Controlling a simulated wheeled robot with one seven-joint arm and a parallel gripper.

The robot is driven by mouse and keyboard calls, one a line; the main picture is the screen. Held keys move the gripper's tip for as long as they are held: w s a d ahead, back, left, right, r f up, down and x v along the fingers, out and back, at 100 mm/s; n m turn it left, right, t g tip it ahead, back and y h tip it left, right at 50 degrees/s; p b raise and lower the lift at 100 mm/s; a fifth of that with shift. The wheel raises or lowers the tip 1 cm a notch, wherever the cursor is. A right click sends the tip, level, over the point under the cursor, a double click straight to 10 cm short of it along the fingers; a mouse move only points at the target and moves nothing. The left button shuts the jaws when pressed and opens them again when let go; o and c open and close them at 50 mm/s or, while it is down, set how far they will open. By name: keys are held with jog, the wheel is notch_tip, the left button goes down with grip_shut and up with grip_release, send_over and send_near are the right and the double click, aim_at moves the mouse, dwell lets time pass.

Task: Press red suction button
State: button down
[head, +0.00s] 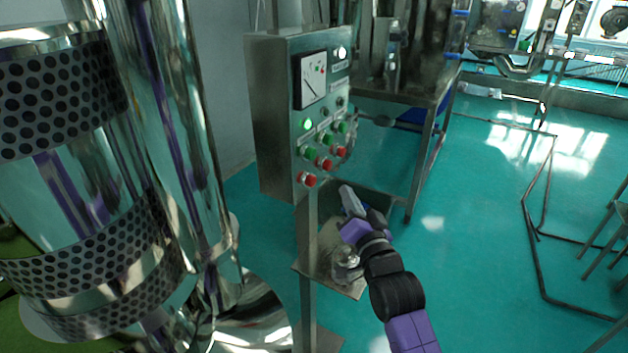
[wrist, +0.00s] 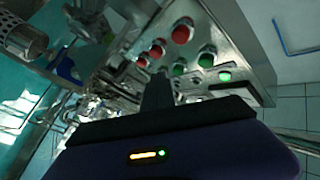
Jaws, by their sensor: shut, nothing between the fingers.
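A grey control box (head: 275,120) on a post carries several red and green buttons on its front. The red buttons include a lowest one (head: 307,180), a middle one (head: 325,164) and an upper one (head: 341,151). In the wrist view, red buttons show at the top (wrist: 182,31) and further left (wrist: 157,50). The labels are too small to read, so I cannot tell which is the suction button. My gripper (head: 346,190) is shut and empty, below and right of the buttons, apart from them. Its fingertips (wrist: 159,76) point toward the panel in the wrist view.
Green buttons (head: 327,139) and a dial meter (head: 313,78) share the panel. A small shelf (head: 318,262) sticks out from the post below my gripper. A shiny perforated machine (head: 60,100) stands at left, a metal table (head: 425,105) behind. Floor at right is partly clear.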

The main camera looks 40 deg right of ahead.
aim_at(312, 181)
jog(key=shift+w+a+b, duration=0.3)
jog(key=shift+w+b, duration=0.3)
jog(key=shift+w, duration=0.2)
jog(key=shift+w+a+b, duration=0.25)
jog(key=shift+w+b, duration=0.35)
jog(key=shift+w, duration=0.25)
jog(key=shift+w+a+b, duration=0.3)
jog(key=shift+w+b, duration=0.3)
jog(key=shift+w, duration=0.2)
jog(key=shift+w, duration=0.1)
jog(key=shift+w+a+b, duration=0.15)
jog(key=shift+w+b, duration=0.15)
jog(key=shift+b, duration=0.2)
jog(key=shift+w+a+b, duration=0.15)
jog(key=shift+w+b, duration=0.35)
dwell(0.7)
jog(key=shift+s, duration=0.15)
jog(key=shift+s+d+p, duration=0.25)
jog(key=shift+s+p, duration=0.35)
jog(key=shift+s, duration=0.15)
